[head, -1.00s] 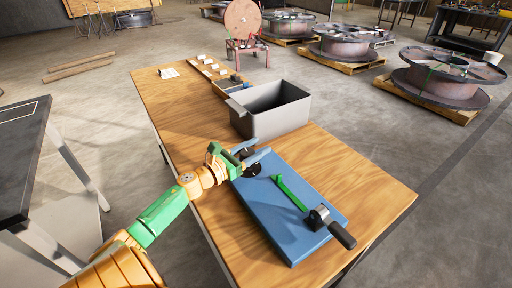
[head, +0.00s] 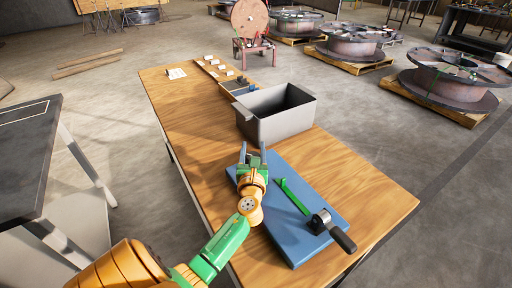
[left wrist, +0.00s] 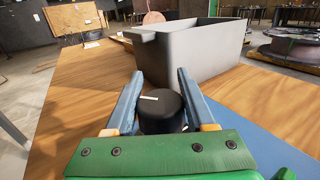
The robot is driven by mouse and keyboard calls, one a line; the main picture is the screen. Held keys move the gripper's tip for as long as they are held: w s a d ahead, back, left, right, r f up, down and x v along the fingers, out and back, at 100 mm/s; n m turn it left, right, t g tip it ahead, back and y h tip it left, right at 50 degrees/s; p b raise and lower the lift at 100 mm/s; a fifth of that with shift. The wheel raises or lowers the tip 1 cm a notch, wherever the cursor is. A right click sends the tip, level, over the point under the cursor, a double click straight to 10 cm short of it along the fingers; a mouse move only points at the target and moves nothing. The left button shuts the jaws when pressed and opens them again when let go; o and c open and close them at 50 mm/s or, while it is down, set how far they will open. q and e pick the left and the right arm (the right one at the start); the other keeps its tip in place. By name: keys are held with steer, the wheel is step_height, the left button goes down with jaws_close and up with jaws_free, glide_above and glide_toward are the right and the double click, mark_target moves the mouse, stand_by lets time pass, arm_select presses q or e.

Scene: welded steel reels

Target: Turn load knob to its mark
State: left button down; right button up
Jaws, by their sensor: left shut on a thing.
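The load knob (left wrist: 161,115) is black and round, with a white line on its top pointing to the left in the left wrist view. In the head view my gripper and wrist mostly hide it, at the far left part of the blue board (head: 285,240). My left gripper (head: 253,152) is shut on the knob, one blue-grey finger on each side of it; it also shows in the left wrist view (left wrist: 160,82). I cannot make out the mark for the knob. My right gripper is not in view.
On the board are a green bar (head: 293,196) and a crank with a black handle (head: 342,239), right of my gripper. A grey open bin (head: 268,127) stands just behind the board. The wooden table (head: 185,125) is clear at left. Steel reels stand beyond.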

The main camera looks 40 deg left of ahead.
arm_select(q)
steer(key=n+g+y, duration=0.1)
steer(key=n+g+y+b, duration=0.1)
steer(key=g, duration=0.1)
steer(key=n+g+y, duration=0.1)
steer(key=shift+s+a+f+n+y+b, duration=0.1)
steer(key=shift+s+a+n+y+b, duration=0.2)
steer(key=shift+s+a+n+g+y+b, duration=0.1)
steer(key=shift+s+n+g+y+b, duration=0.15)
steer(key=shift+n+g+y+b, duration=0.75)
steer(key=shift+s+a+n+g+b, duration=0.15)
steer(key=shift+n+g, duration=0.45)
steer(key=shift+g, duration=0.9)
steer(key=shift+s+d, duration=0.1)
steer(key=shift+c, duration=1.2)
jaws_free()
